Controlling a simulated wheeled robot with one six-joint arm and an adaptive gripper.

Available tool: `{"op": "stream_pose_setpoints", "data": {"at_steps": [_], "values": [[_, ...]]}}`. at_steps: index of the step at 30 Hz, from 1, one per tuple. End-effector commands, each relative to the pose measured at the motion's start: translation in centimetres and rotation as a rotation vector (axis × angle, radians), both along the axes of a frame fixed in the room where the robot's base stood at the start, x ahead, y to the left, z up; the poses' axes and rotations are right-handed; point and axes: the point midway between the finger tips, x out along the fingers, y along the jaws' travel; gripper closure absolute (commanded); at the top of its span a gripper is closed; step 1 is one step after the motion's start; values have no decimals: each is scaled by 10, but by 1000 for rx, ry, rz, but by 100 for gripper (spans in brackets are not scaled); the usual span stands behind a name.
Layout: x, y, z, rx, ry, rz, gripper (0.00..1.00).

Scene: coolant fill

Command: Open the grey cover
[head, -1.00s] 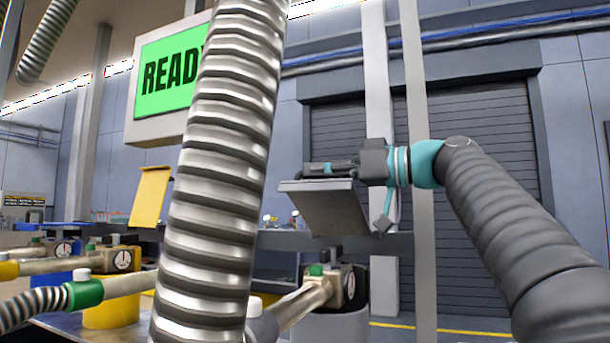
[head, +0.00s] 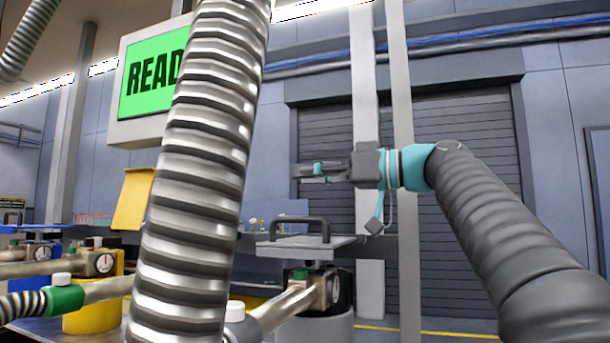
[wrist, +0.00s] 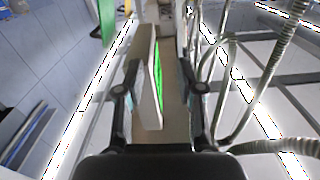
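The grey cover (head: 340,241) lies about level above the grey container (head: 325,328) in the head view, with its dark arched handle (head: 300,219) upright on top. My gripper (head: 305,172) is above the cover and handle, apart from both, pointing left. In the wrist view its two fingers (wrist: 162,85) are spread with nothing between them; the cover does not show there.
A thick corrugated hose (head: 200,170) crosses the foreground left of my gripper. A yellow cover (head: 133,200) stands raised at the left over a yellow container (head: 92,318). A screen with green face (head: 150,78) hangs behind; its edge (wrist: 150,80) shows between the fingers in the wrist view.

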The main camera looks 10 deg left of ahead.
Motion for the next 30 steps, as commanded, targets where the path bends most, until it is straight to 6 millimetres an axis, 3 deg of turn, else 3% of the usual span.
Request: {"op": "stream_pose_setpoints", "data": {"at_steps": [9,15,21,30], "values": [[-13,-61,0,-1,0,-7,63],[-21,-91,0,0,0,-4,63],[-24,-105,0,-1,0,-3,63],[-25,-107,0,-1,0,-2,63]]}}
